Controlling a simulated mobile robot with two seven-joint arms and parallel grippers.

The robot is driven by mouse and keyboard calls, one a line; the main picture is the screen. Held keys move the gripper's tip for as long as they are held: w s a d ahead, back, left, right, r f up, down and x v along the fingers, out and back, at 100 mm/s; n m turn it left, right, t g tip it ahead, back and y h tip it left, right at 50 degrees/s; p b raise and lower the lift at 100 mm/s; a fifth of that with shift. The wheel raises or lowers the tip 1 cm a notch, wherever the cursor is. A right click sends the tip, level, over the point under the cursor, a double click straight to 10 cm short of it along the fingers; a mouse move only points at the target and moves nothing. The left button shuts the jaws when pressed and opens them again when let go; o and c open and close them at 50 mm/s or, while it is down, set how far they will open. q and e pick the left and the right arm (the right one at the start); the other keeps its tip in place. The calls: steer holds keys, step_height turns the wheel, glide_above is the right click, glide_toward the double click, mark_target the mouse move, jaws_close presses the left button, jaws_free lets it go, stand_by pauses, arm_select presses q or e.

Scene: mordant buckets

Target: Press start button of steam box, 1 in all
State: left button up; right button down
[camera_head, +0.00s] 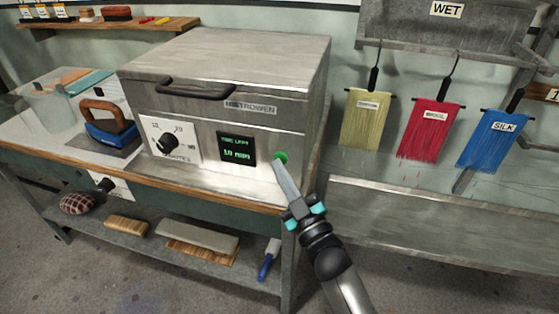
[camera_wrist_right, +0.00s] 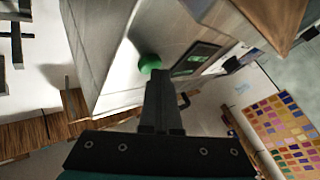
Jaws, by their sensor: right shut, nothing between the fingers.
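The steam box (camera_head: 225,70) is a grey metal box with a lid handle, standing on the bench. Its front has a dial, a small lit display (camera_head: 237,149) and a green start button (camera_head: 281,157) near the right edge. My right gripper (camera_head: 279,168) is shut and empty, its fingertips close to the button from just below it in the head view. In the right wrist view the green button (camera_wrist_right: 149,63) shows just beyond the fingertips (camera_wrist_right: 158,78). I cannot tell whether they touch. My left gripper is not in view.
A blue iron (camera_head: 110,127) and a clear container (camera_head: 50,103) stand left of the box. A lower shelf holds brushes and blocks. Yellow, red and blue hangings (camera_head: 430,130) hang at the right above a grey trough (camera_head: 440,213).

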steer(key=shift+s+a+p, duration=0.3)
steer(key=shift+s+p, duration=0.1)
steer(key=shift+s, duration=0.5)
steer(key=s, duration=0.1)
steer(key=s+a+p, duration=0.1)
steer(key=s, duration=0.2)
steer(key=shift+s+a+p, duration=0.25)
steer(key=shift+s+p, duration=0.15)
stand_by(0.5)
